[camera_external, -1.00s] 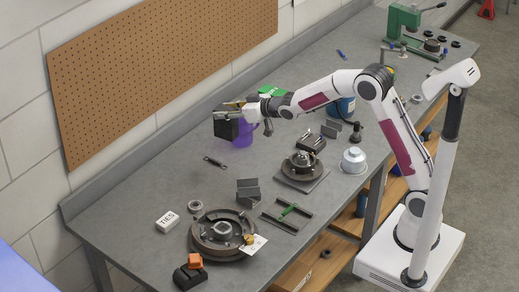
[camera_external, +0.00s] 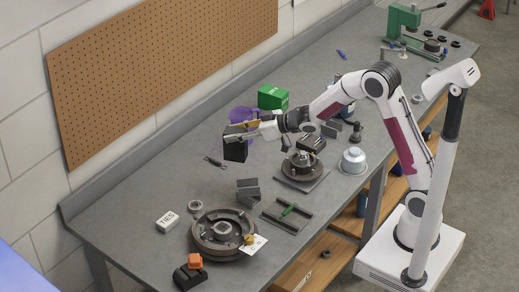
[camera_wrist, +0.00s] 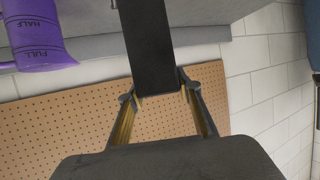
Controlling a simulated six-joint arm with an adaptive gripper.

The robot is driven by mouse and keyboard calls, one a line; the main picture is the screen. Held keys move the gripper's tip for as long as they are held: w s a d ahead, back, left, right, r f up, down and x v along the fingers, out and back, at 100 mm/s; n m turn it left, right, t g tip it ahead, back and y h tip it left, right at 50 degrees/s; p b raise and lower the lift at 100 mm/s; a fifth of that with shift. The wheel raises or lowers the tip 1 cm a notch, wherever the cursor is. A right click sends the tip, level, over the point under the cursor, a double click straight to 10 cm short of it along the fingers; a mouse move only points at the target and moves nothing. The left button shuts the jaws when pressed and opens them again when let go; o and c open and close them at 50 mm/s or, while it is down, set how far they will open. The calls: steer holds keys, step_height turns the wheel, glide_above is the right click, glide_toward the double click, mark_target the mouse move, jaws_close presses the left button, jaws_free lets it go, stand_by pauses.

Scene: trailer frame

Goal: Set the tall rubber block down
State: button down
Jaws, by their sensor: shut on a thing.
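The tall rubber block (camera_external: 235,151) is black and upright, held over the bench's back half in the external view. My gripper (camera_external: 247,134) is shut on its upper part. In the wrist view the block (camera_wrist: 148,45) runs from between my gripper's fingers (camera_wrist: 157,98) to the top edge, so its far end is out of frame. I cannot tell whether its bottom touches the grey bench (camera_external: 155,185).
A purple measuring jug (camera_external: 240,114) stands just behind the block, with a green box (camera_external: 272,97) farther right. A small dark tool (camera_external: 213,162) lies left of the block. Grey angled blocks (camera_external: 248,190) and a hub on a plate (camera_external: 302,168) are nearer the front.

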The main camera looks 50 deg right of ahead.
mark_target(236, 156)
stand_by(0.3)
steer(key=shift+f, duration=3.05)
steer(key=shift+f, duration=1.85)
steer(key=shift+f, duration=0.15)
steer(key=c, duration=1.4)
jaws_free()
steer(key=shift+f, duration=0.1)
steer(key=shift+r+v, duration=0.2)
steer(key=shift+v, duration=5.9)
